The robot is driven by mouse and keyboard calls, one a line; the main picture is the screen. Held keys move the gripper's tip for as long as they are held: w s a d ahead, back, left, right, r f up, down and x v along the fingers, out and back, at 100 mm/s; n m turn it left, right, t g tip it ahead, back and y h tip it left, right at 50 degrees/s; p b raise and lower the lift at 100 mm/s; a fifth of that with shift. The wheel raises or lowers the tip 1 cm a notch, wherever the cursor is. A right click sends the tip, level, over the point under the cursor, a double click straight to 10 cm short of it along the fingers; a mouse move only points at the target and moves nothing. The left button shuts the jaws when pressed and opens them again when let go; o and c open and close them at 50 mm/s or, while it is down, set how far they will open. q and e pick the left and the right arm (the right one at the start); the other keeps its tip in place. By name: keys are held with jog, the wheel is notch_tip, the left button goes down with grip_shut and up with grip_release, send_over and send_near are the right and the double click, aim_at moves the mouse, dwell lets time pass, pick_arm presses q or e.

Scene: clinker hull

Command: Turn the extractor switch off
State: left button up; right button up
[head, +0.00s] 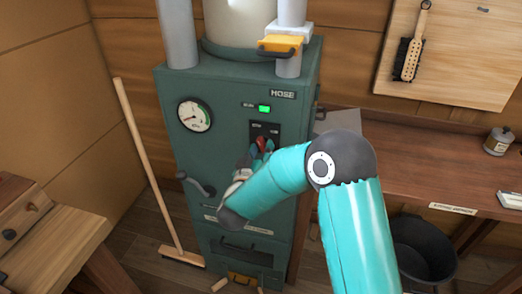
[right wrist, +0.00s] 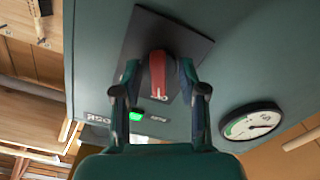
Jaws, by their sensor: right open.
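The extractor switch is a red handle (head: 262,143) on a dark plate on the front of the green extractor cabinet (head: 290,105). In the right wrist view the red handle (right wrist: 158,75) shows between my fingers, on the black plate (right wrist: 175,32). My right gripper (head: 261,149) is open at the switch, with one finger on each side of the handle; I cannot tell whether they touch it. It also shows in the right wrist view (right wrist: 159,68). A green lamp (head: 264,108) is lit above the switch. My left gripper is out of view.
A round gauge (head: 195,115) and a crank handle (head: 197,184) sit on the cabinet's left part. A broom (head: 146,160) leans at left. A wooden bench (head: 450,165) with a can (head: 498,141) stands at right, a dark bucket (head: 425,250) below it.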

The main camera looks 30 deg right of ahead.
jog(key=shift+s+a, duration=0.1)
jog(key=v, duration=1.1)
jog(key=shift+s+a, duration=0.2)
jog(key=shift+a, duration=0.1)
